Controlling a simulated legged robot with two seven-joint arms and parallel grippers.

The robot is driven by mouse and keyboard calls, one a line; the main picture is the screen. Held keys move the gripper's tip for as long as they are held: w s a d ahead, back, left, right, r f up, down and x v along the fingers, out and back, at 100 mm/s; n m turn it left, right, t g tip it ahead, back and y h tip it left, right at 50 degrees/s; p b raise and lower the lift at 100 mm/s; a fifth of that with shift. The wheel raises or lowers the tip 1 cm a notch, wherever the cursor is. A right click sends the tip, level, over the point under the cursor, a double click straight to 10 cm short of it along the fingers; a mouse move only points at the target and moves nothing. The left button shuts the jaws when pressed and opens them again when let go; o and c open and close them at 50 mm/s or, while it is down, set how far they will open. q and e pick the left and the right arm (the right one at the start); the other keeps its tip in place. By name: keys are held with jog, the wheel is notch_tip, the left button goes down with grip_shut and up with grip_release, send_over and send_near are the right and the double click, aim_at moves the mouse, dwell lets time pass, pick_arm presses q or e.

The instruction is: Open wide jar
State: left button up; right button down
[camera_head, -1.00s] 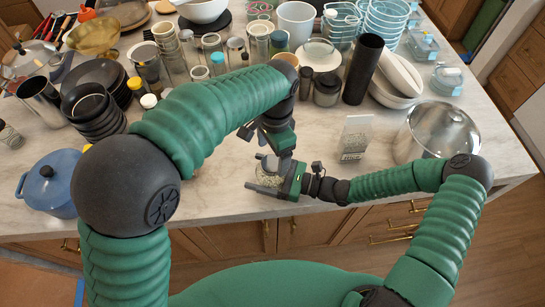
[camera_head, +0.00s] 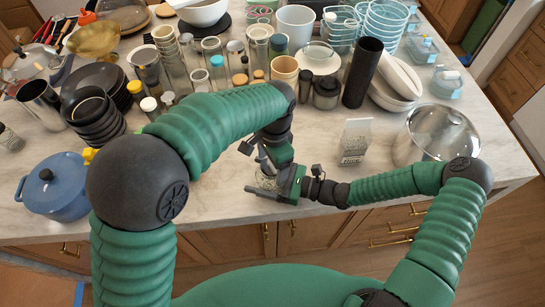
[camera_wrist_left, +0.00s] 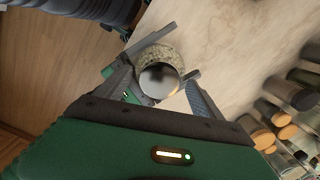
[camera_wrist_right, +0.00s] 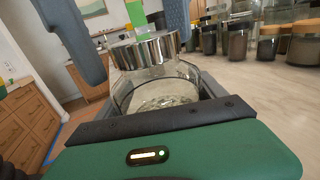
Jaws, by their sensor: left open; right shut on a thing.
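The wide jar (camera_head: 267,182) is a clear glass jar with pale grainy contents, near the counter's front edge. My right gripper (camera_head: 272,190) is shut around its glass body, which fills the right wrist view (camera_wrist_right: 165,88). The shiny metal lid (camera_wrist_right: 147,50) is at the jar's top, looking slightly tilted and off-centre; I cannot tell if it is seated. My left gripper (camera_head: 264,158) is above the jar, open. In the left wrist view its fingers (camera_wrist_left: 160,84) are either side of the lid (camera_wrist_left: 160,82). The lid is mostly hidden in the head view.
A grater (camera_head: 355,140) and a steel pot with glass lid (camera_head: 436,137) stand to the right. A blue pot (camera_head: 54,187) is at the left. Several jars, cups and bowls crowd the back. Bare counter surrounds the held jar.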

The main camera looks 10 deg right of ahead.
pick_arm(q)
jog(key=c, duration=1.5)
jog(key=shift+o, duration=0.2)
jog(key=n, duration=0.3)
jog(key=o, duration=1.5)
jog(key=shift+o, duration=0.2)
